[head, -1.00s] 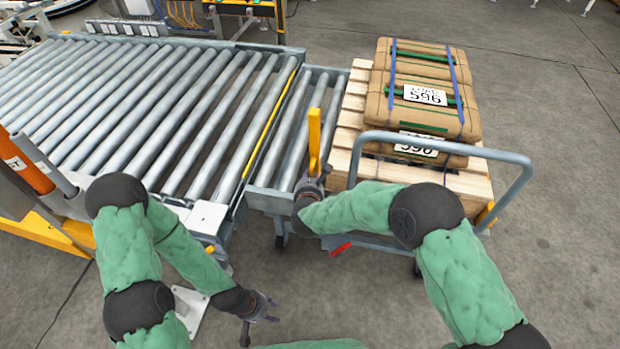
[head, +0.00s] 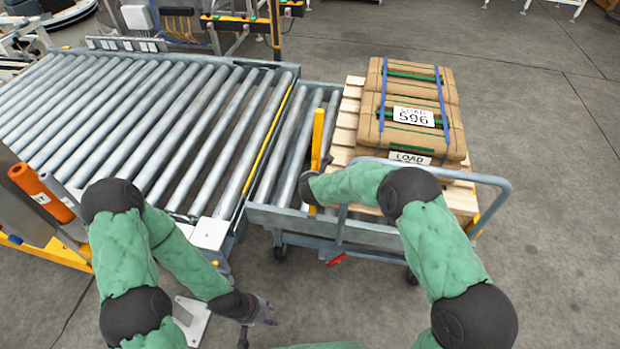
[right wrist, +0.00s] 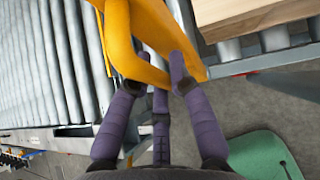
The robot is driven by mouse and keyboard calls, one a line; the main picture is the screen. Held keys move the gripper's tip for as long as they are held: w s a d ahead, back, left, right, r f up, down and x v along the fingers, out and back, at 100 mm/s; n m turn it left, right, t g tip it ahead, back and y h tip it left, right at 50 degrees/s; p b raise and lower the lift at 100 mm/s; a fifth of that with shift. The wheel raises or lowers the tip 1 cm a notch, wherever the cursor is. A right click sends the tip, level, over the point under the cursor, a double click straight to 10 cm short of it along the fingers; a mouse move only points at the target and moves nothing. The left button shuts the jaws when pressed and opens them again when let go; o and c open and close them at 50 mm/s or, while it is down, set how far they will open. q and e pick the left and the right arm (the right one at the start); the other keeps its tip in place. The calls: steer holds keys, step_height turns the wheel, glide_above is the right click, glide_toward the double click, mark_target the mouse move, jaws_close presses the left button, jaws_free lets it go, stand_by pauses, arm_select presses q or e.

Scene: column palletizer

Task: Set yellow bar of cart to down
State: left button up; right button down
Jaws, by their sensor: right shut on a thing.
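The cart (head: 365,238) is a grey roller cart with a tubular handle, standing against the right end of the conveyor. Its yellow bar (head: 317,135) stands roughly upright at the cart's near left part. My right gripper (head: 318,168) is at the bar's middle, partly hidden by its own wrist. In the right wrist view, the purple fingers of the right gripper (right wrist: 157,78) are closed around the yellow bar (right wrist: 150,62). My left gripper (head: 258,322) hangs over the floor at the lower middle, with its fingers apart and empty.
A wooden pallet (head: 462,200) with strapped brown sacks (head: 395,85) rests on the cart. The roller conveyor (head: 150,125) fills the left. A red pedal (head: 337,260) shows under the cart. The floor on the right is clear.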

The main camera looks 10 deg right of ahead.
steer(key=shift+w+d+f+g+y+p, duration=0.1)
steer(key=shift+w+d+g+p, duration=0.35)
steer(key=shift+p, duration=1.75)
steer(key=shift+w+d+g+y+p, duration=0.1)
steer(key=shift+w+g+p, duration=0.3)
steer(key=shift+w+p, duration=1.25)
steer(key=shift+w+d+f+g+y+p, duration=0.15)
steer(key=shift+g+p, duration=0.3)
steer(key=shift+p, duration=2.25)
steer(key=c, duration=1.1)
jaws_free()
steer(key=v, duration=1.2)
